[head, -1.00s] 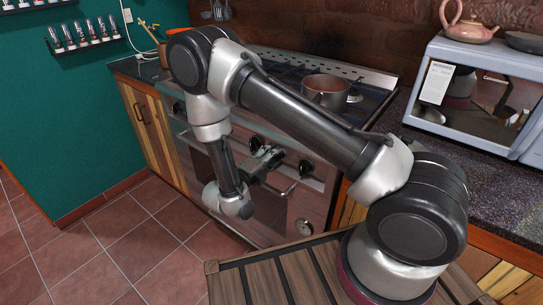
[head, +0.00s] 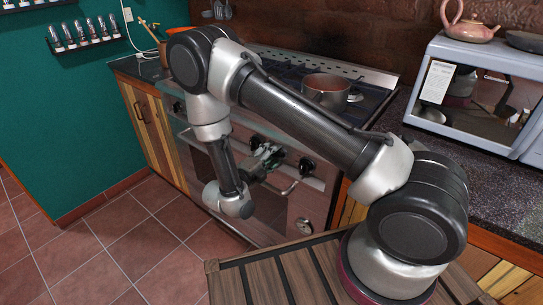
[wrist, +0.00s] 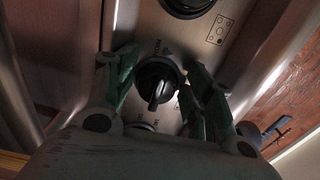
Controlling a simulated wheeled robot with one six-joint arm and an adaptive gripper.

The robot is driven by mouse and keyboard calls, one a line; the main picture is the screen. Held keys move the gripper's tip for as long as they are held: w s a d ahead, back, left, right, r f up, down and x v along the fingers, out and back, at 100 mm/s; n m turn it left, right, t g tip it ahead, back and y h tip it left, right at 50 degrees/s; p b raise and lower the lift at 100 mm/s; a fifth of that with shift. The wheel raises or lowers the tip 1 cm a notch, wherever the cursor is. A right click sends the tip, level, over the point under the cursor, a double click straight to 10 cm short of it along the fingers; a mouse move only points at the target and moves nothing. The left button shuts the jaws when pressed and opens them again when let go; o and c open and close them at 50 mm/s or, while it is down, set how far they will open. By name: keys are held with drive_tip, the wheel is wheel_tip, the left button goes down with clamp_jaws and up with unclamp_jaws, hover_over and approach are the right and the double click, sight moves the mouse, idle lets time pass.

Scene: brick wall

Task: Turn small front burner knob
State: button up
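A black stove knob (wrist: 157,84) with a raised grip bar sits on the metal front panel in the wrist view. Its bar points toward the bottom of the picture. My gripper (wrist: 163,64) is open, with one green-tinted finger on each side of the knob. Small gaps seem to show between fingers and knob; contact is hard to judge. In the head view my gripper (head: 265,157) is at the stove's front panel and partly hides the knobs there. I cannot read which burner the knob's label names.
A second black knob (wrist: 188,5) is close above in the wrist view. Another knob (head: 306,167) is right of my gripper. The oven handle (head: 284,190) runs just below the panel. A pot (head: 326,91) stands on the stove top. A microwave (head: 480,90) is at the right.

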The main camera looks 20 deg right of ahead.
drive_tip(key=v, duration=0.8)
idle(0.4)
